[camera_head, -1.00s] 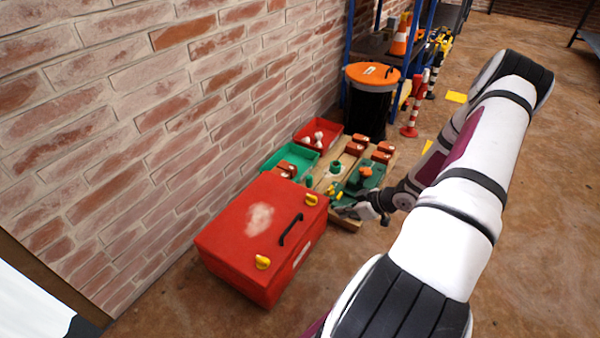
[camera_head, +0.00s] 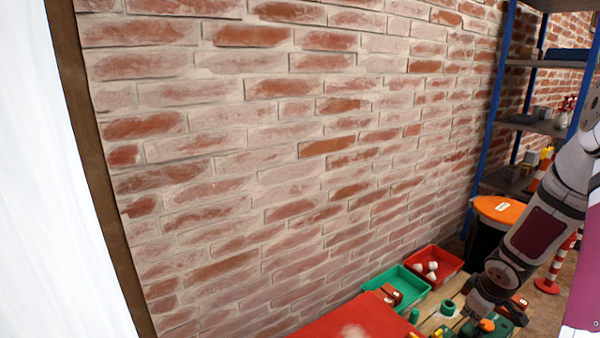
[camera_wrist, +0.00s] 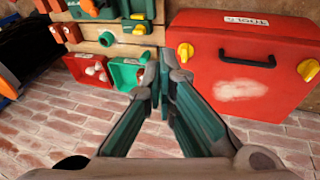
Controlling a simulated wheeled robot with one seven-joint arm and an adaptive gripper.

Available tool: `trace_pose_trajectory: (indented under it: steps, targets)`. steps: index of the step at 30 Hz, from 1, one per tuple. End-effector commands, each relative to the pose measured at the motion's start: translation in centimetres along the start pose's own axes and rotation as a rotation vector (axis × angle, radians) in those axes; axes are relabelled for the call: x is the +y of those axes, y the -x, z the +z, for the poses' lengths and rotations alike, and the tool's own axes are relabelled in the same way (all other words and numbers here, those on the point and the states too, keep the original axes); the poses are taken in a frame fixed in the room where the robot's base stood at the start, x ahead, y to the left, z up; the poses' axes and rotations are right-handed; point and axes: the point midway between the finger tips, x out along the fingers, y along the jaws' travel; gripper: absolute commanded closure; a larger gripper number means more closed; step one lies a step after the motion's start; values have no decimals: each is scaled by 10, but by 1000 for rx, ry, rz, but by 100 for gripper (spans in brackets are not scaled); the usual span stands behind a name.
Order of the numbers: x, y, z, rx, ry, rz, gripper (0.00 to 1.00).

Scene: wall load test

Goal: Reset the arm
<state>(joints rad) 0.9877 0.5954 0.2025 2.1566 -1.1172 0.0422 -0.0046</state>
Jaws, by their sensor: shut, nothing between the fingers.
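My gripper (camera_head: 478,303) is at the lower right of the head view, in front of the wooden pallet (camera_head: 435,318) and its parts. In the wrist view its two teal-lined fingers (camera_wrist: 164,62) come together at the tips, with nothing between them. My arm rises from it toward the right edge. The red toolbox (camera_wrist: 238,98), with a black handle and yellow latches, lies to the right of the fingertips in the wrist view. The toolbox also shows, mostly cut off, at the bottom of the head view (camera_head: 350,322).
A green bin (camera_head: 378,283) and a red bin (camera_head: 450,264) with white pieces stand along the brick wall (camera_head: 270,150). An orange-lidded barrel (camera_head: 497,209), a blue-framed shelf (camera_head: 487,110) and a red-and-white post (camera_head: 555,272) are at the right. A white panel (camera_head: 65,190) fills the left edge.

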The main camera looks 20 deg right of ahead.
Motion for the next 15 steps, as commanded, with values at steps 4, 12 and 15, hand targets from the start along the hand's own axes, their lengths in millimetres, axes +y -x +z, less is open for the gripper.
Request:
trace_pose_trajectory:
  steps: [4, 12, 15]
  targets:
    - [1, 49, -18, -69, -15, 68, 100]
    - [-21, 136, -36, -165, -83, 153, 100]
    - [-36, 167, -38, -190, -117, 170, 100]
